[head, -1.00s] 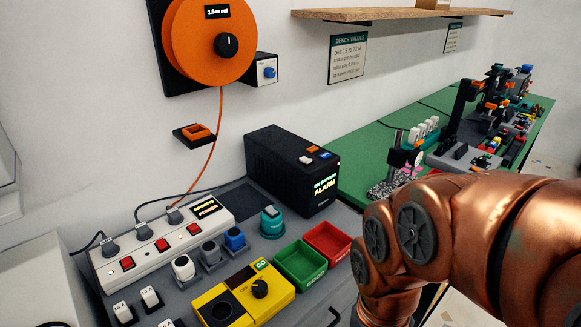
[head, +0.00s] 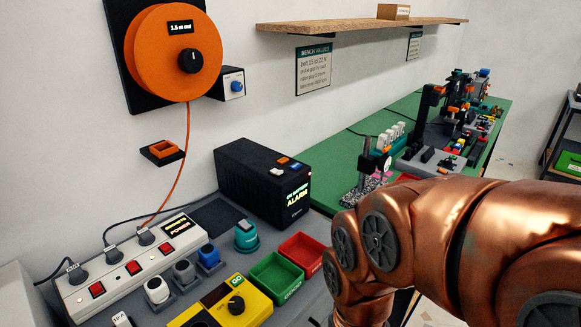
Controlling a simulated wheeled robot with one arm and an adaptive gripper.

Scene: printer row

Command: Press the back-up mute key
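The back-up unit is a black box (head: 245,178) standing at the back of the grey bench in the head view. Its front display (head: 297,197) is lit and reads "ALARM" under a smaller line. On its top are a white key (head: 277,171), a blue key (head: 296,164) and an orange key (head: 283,160). Which of them is the mute key is too small to read. My copper arm fills the lower right, right of the box and apart from it in the picture. My gripper is out of view.
A white power strip (head: 128,268) with red switches and plugs lies left of the box. A teal knob-like piece (head: 246,236), green bin (head: 276,277), red bin (head: 302,255) and yellow tester (head: 225,305) stand in front. An orange reel (head: 172,62) hangs on the wall.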

